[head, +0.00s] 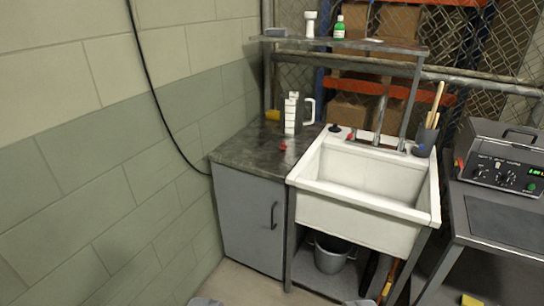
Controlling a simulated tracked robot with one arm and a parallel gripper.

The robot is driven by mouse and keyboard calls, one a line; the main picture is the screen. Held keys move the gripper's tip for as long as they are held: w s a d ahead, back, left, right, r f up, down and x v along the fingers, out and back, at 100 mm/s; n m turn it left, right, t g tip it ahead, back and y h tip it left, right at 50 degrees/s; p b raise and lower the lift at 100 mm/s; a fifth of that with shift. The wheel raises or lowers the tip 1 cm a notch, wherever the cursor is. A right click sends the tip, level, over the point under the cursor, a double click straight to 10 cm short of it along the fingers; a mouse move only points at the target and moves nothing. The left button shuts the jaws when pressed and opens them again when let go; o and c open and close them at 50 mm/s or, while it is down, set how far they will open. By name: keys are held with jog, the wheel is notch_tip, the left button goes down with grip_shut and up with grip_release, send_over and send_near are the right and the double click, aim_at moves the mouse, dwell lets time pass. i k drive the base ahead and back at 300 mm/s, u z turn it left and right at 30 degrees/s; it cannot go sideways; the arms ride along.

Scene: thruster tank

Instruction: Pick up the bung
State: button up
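A small black stopper-like thing (334,128), which looks like the bung, sits on the back left corner of the white sink's rim (308,160). It is too small to make out in detail. A small red thing (283,146) lies on the dark counter to the left of the sink; I cannot tell what it is. My gripper (282,302) shows only as two grey fingertips at the bottom edge, wide apart. It is open, with nothing visible between the tips, and is well short of the counter and sink.
A white measuring jug (292,114) stands on the counter near the sink. A shelf (350,44) with a green bottle (339,28) spans above. A pot of brushes (425,136) is at the sink's right. A bucket (331,254) sits below. A control box (502,158) is right. A wall closes the left.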

aim_at(283, 147)
jog(key=u, duration=0.05)
jog(key=i, duration=3.15)
jog(key=z, duration=0.15)
